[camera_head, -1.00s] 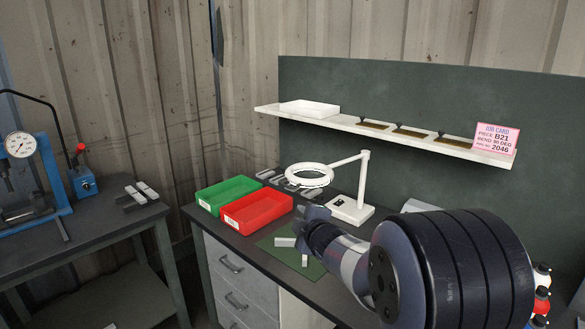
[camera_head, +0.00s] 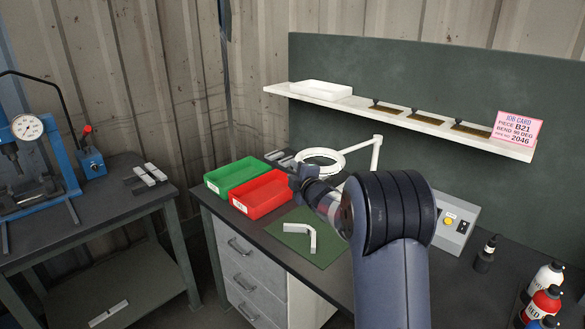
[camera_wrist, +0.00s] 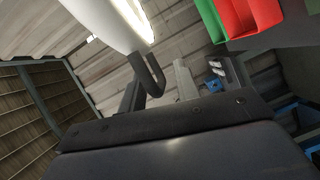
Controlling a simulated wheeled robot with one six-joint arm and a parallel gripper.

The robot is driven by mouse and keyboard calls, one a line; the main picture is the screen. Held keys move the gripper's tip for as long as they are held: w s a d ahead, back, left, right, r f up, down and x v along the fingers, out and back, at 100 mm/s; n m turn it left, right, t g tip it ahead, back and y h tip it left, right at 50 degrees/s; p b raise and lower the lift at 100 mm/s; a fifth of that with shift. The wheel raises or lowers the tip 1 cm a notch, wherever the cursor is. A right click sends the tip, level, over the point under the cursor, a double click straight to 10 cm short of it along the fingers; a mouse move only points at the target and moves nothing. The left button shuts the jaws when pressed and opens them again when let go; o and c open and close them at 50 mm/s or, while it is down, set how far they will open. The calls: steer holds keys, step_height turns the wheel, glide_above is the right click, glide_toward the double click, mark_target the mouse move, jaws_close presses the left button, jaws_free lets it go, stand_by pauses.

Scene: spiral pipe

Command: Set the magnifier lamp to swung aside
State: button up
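The magnifier lamp has a white ring head (camera_head: 320,160) on a thin arm that reaches left from an upright post (camera_head: 376,156). The ring hangs over the bench, behind the red bin; my wrist hides the lamp's base. My gripper (camera_head: 298,176) is just in front of the ring's lower left side, above the red bin. In the wrist view the ring (camera_wrist: 115,22) fills the upper left, close beyond a dark fingertip (camera_wrist: 151,76). I cannot tell whether they touch. I cannot make out the finger gap.
A green bin (camera_head: 232,176) and a red bin (camera_head: 262,194) stand below my gripper. A bent metal piece (camera_head: 303,240) lies on a green mat (camera_head: 318,262). A shelf (camera_head: 400,119) runs behind. A control box (camera_head: 455,222) and bottles (camera_head: 543,292) stand right.

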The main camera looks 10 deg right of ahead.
steer(key=shift+w+a+f, duration=0.1)
steer(key=shift+w+a, duration=0.1)
steer(key=shift+w, duration=0.5)
steer(key=c, duration=0.6)
jaws_close()
steer(key=shift+f, duration=0.15)
